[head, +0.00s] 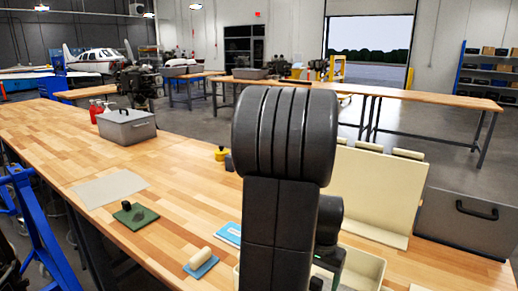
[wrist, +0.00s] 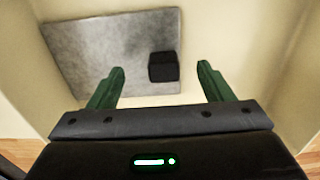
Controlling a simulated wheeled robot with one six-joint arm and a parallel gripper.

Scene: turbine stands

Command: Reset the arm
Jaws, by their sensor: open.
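My gripper (wrist: 160,72) is open in the wrist view, its two green fingers spread apart with nothing held between them. Beyond the fingertips a small black block (wrist: 163,66) lies on a grey sheet (wrist: 90,50) inside a cream bin (wrist: 245,40). The block appears between the fingers in the picture, but I cannot tell how far below them it is. In the head view my dark arm stands upright in front of the bench and hides most of the gripper and part of the cream bin (head: 372,268).
The wooden bench (head: 75,150) holds a grey toolbox (head: 127,126), a grey mat (head: 108,188), a green pad (head: 136,216) with a dark part, and a blue pad (head: 201,265) with a cream cylinder. A cream upright panel (head: 372,190) and grey case (head: 466,220) stand right.

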